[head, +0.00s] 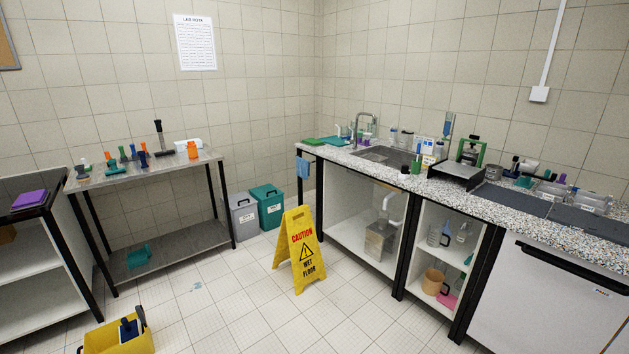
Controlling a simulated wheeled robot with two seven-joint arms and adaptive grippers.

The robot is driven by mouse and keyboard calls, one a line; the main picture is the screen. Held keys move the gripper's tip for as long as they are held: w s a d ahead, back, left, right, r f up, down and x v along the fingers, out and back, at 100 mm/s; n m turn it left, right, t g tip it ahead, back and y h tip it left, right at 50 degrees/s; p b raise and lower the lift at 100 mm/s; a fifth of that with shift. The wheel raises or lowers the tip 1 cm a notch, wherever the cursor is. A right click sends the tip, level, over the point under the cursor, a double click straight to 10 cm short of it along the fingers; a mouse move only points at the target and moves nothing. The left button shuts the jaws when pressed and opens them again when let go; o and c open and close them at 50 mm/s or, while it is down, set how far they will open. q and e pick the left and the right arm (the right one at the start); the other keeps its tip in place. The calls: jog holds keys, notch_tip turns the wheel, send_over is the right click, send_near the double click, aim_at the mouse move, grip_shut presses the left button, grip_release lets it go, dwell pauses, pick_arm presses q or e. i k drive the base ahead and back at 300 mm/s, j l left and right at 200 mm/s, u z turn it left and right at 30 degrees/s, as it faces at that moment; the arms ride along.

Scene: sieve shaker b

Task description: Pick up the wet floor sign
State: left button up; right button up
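The yellow wet floor sign (301,252) stands upright and spread open on the white tiled floor, near the middle of the head view. Its front panel reads "CAUTION WET FLOOR" around a black warning triangle. It stands in front of the left end of the sink counter, apart from it. Nothing covers the sign. Neither of my grippers shows in the head view.
A grey bin (242,217) and a teal bin (267,206) stand behind the sign. A steel table (182,252) is at left and the sink counter (330,158) at right. A yellow bucket (122,337) sits at the lower left. The floor (226,311) before the sign is mostly clear.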

aim_at(297, 240)
jog(key=i, duration=1.05)
jog(key=i+u, duration=0.15)
jog(key=i, duration=0.4)
jog(key=i+l+u, duration=0.15)
jog(key=i, duration=0.35)
jog(key=i+l+u, duration=0.2)
jog(key=i+u, duration=0.15)
jog(key=i+l+u, duration=0.35)
jog(key=i, duration=0.2)
jog(key=i+l+u, duration=0.35)
jog(key=i+l, duration=0.05)
jog(key=l, duration=0.05)
